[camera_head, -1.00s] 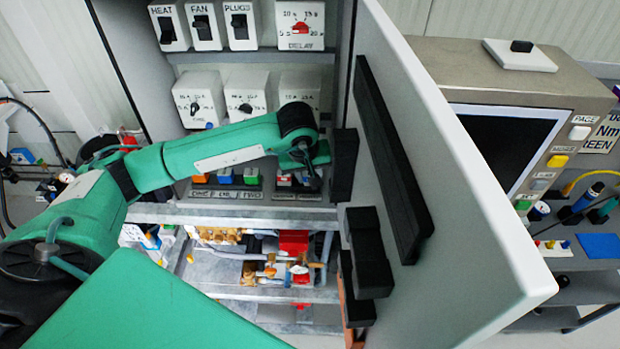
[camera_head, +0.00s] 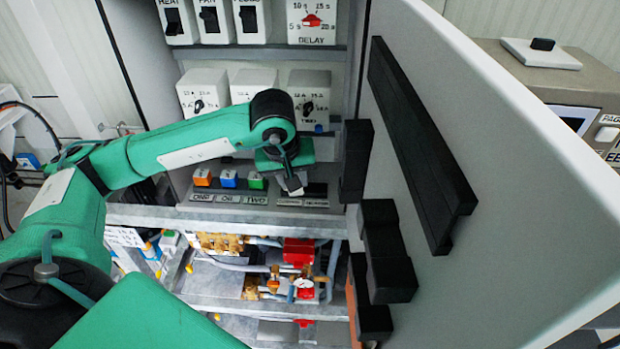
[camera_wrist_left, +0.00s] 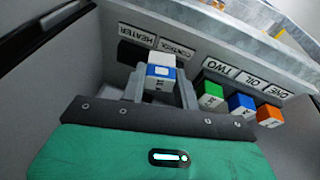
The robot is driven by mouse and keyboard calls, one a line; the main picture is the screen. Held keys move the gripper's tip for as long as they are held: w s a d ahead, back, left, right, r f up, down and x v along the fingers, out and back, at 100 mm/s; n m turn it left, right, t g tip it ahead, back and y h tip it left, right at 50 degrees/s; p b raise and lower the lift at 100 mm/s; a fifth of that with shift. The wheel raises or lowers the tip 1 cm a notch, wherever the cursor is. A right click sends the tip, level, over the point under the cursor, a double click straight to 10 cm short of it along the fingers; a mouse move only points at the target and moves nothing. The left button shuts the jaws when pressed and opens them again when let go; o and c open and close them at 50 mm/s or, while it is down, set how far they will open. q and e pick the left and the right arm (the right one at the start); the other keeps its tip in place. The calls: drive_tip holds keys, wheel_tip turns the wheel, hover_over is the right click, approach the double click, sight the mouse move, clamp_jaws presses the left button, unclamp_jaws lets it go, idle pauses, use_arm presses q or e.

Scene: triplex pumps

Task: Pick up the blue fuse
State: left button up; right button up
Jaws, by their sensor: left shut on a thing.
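My left gripper (camera_head: 292,186) is at the right part of the fuse panel in the head view. In the left wrist view the gripper (camera_wrist_left: 160,88) is shut on a white and blue fuse (camera_wrist_left: 161,72), near the labels HEATER and CONTROL. I cannot tell whether the fuse is clear of its socket. A second blue fuse (camera_head: 228,179) stands in the panel row above the label OIL; it also shows in the left wrist view (camera_wrist_left: 241,104). My right gripper is in neither view.
An orange fuse (camera_head: 203,177) and a green fuse (camera_head: 256,180) flank the seated blue one. Dials (camera_head: 203,93) sit on the shelf above. The open cabinet door (camera_head: 490,170) with black blocks stands close right of the gripper. Pipes and a red part (camera_head: 299,252) lie below.

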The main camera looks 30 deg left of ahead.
use_arm(q)
drive_tip(key=s+a+b, duration=0.4)
drive_tip(key=s+b, duration=0.1)
drive_tip(key=s, duration=0.5)
drive_tip(key=shift+s+a, duration=0.3)
drive_tip(key=shift+a, duration=0.1)
